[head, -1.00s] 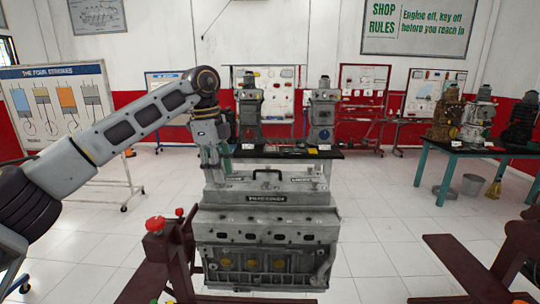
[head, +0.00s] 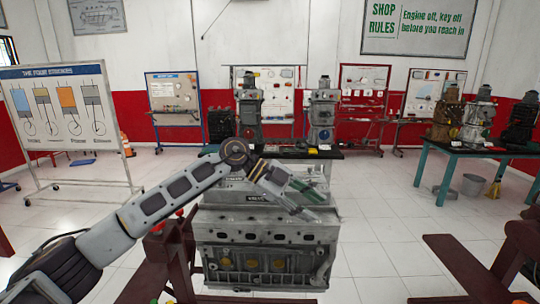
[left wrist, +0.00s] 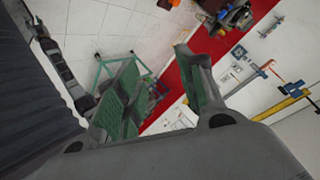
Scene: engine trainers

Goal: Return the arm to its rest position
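My left arm comes in from the lower left in the head view, bent at the elbow. My left gripper (head: 312,203) hangs over the top of the grey engine (head: 264,255), its fingers pointing right and slightly down. I cannot tell from the head view whether it touches the engine top. In the left wrist view, the gripper's green-padded fingers (left wrist: 160,85) stand apart with nothing between them, the floor and red wall band showing in the gap. My right gripper is not in view in the head view.
The engine sits on a dark red stand (head: 168,258) with a red knob. A Four Strokes board (head: 64,118) stands at left. A dark table (head: 328,154) behind and a teal table (head: 452,147) at right carry engines.

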